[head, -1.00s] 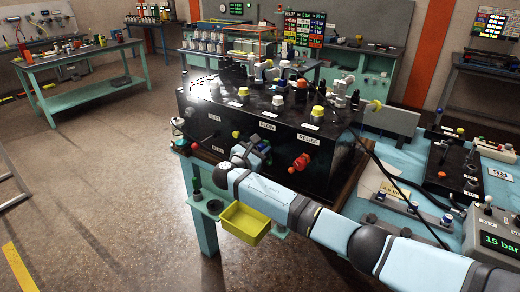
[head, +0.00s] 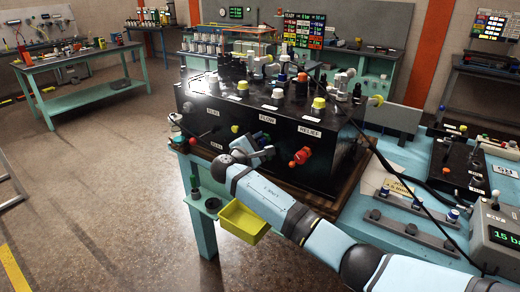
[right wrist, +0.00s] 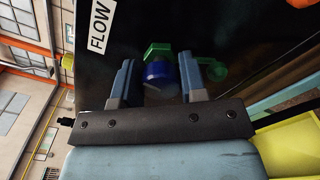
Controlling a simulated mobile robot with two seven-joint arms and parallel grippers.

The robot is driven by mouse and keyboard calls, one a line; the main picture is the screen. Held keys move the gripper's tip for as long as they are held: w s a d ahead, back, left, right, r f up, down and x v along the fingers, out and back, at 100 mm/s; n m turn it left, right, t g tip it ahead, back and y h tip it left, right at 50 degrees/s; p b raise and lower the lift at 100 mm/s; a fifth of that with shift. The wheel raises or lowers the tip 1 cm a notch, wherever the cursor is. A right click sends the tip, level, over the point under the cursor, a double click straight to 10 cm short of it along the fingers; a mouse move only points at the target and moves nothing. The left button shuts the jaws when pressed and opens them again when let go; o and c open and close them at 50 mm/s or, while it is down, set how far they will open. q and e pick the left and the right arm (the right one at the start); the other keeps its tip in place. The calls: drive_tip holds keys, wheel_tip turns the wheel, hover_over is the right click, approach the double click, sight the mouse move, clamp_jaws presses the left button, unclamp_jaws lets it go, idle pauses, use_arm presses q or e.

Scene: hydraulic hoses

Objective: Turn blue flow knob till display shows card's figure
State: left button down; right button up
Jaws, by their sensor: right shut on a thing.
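The blue flow knob (right wrist: 158,74) sits between the fingers of my right gripper (right wrist: 158,82) in the right wrist view, below the FLOW label (right wrist: 98,28). In the head view my right gripper (head: 262,150) is at the front of the black hydraulic box (head: 345,150) and hides the knob. It is shut on the knob. The display (head: 500,238) at the right edge shows green figures beginning with 15; the rest is cut off. A pale card (head: 398,188) lies on the bench; its writing is too small to read. My left gripper is out of view.
A red knob (head: 301,157) sticks out of the box front under the RELIEF label, right of my gripper. A yellow bin (head: 243,222) hangs at the bench's front edge, close below my right arm. Hoses run over the bench at right.

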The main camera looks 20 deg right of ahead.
drive_tip(key=shift+f+m+b, duration=0.35)
drive_tip(key=shift+m+b, duration=0.45)
drive_tip(key=shift+m, duration=0.2)
drive_tip(key=m+b, duration=0.3)
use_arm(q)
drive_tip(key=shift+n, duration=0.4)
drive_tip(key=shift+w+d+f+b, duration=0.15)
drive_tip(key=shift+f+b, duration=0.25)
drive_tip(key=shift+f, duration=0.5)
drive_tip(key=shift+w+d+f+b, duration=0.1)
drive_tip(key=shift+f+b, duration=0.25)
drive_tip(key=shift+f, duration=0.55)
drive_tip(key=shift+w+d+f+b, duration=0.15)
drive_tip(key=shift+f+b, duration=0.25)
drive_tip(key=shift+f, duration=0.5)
use_arm(e)
drive_tip(key=shift+r+m, duration=0.15)
drive_tip(key=shift+m, duration=1.15)
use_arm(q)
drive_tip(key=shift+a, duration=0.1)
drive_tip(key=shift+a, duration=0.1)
use_arm(e)
drive_tip(key=o, duration=0.9)
drive_tip(key=shift+r, duration=0.1)
drive_tip(key=shift+s, duration=0.1)
